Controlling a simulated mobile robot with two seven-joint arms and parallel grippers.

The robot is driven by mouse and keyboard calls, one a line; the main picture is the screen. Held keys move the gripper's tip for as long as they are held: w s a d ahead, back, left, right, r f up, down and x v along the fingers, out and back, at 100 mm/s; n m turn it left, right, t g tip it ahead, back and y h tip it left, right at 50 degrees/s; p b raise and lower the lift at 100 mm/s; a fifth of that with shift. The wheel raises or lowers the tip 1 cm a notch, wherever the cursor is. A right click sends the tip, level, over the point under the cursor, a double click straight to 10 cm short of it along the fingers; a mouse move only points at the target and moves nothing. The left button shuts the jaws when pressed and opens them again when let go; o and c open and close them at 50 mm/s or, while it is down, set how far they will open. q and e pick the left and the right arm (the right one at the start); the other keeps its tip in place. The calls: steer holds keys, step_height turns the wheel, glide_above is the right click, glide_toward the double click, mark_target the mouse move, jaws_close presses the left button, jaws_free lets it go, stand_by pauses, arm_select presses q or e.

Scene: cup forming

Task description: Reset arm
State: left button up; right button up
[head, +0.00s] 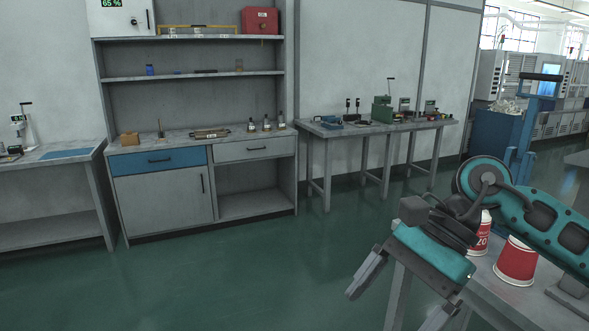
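My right gripper (393,308) hangs in the lower right of the head view, its arm coming in from the right. Its two fingers are spread wide with nothing between them, pointing down and left. It is in front of the left edge of a grey table (402,292). A red and white paper cup (516,262) stands upside down on that table, behind the gripper. A second red and white cup (479,240) with a number on it stands beside it, partly hidden by my arm. My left gripper is not in view.
A grey cabinet (160,196) with shelves stands against the back wall. A workbench (335,131) with small machines stands right of it, and another bench (50,156) is at the left. A blue cart (490,135) stands behind my arm. The green floor (230,275) between is clear.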

steer(key=s+a+r+m+y, duration=0.2)
steer(key=s+a+m+y, duration=0.1)
steer(key=a+m+y, duration=0.7)
steer(key=w+d+f+m+t+h, duration=0.2)
steer(key=w+d+f+m+t, duration=0.15)
steer(key=m+t, duration=0.6)
steer(key=w+d+f+m+t+h, duration=0.2)
steer(key=f+m+t, duration=0.25)
steer(key=m, duration=0.95)
steer(key=w+d+f+m+t+h, duration=0.2)
steer(key=f+m+t, duration=0.4)
steer(key=m, duration=0.5)
steer(key=s+d+f+m+g+h, duration=0.3)
steer(key=s+f+m, duration=0.3)
steer(key=f, duration=0.4)
steer(key=s+d+f+m+g+h, duration=0.3)
steer(key=s+d+f+m+h, duration=0.2)
steer(key=f, duration=0.5)
steer(key=s+m+h, duration=0.1)
steer(key=s+m, duration=0.1)
steer(key=m, duration=0.1)
steer(key=shift+d, duration=0.1)
